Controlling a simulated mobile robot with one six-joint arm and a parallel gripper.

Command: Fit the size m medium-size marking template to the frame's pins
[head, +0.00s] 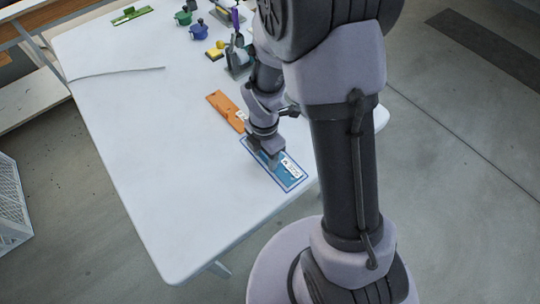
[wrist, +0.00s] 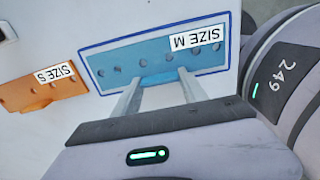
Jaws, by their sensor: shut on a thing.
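The blue template (wrist: 120,62), labelled SIZE M and with a row of round holes, lies within a blue outlined rectangle (wrist: 83,66) on the white table. It also shows in the head view (head: 284,177). My gripper (wrist: 157,82) is above the template's long edge, its two fingers shut on a light blue raised part of it. The template looks flat at the table; whether it is lifted slightly, I cannot tell. I cannot make out the frame and its pins for certain in either view.
An orange template (wrist: 40,90) labelled SIZE S lies beside the blue one. A green flat piece (head: 131,15) is at the table's far left. Small pots (head: 198,31), a yellow block (head: 215,51) and a grey device (head: 238,62) stand at the back. The table's left half is mostly clear.

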